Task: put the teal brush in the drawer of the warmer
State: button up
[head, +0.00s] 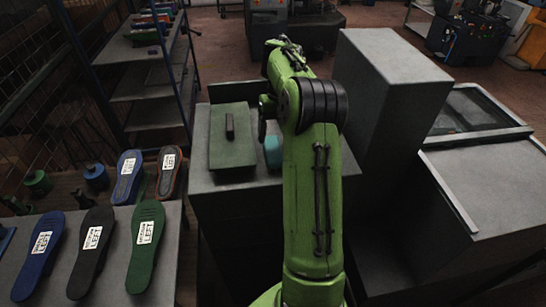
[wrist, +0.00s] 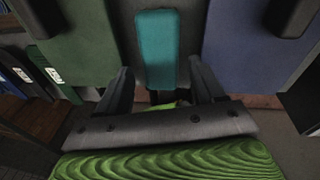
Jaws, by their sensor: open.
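The teal brush (wrist: 155,48) lies lengthwise ahead of my gripper (wrist: 162,72) in the wrist view, with its near end between the two spread fingers. The fingers stand apart on either side and do not appear to hold it. In the head view the teal brush (head: 272,153) shows only in part on a grey bench top (head: 206,180); my arm hides the rest. My gripper is mostly hidden there. A grey cabinet (head: 490,185) at the right, with a pale strip along its edge, may be the warmer; I cannot tell for sure which part is its drawer.
A green pad (head: 245,150) with a dark block (head: 230,127) lies left of the brush. A blue surface (wrist: 255,55) is right of it in the wrist view. A tall grey box (head: 385,80) stands right of my arm. Several insoles (head: 145,245) lie on the left table.

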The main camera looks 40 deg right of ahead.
aim_at(273, 148)
jog(key=f, duration=0.4)
jog(key=shift+s+a+f, duration=0.1)
jog(key=shift+s+a, duration=0.05)
jog(key=shift+a, duration=0.25)
jog(key=c, duration=0.9)
notch_tip(273, 148, up, 10)
jog(key=shift+r+p, duration=0.1)
jog(key=shift+p, duration=0.7)
jog(key=shift+c, duration=0.2)
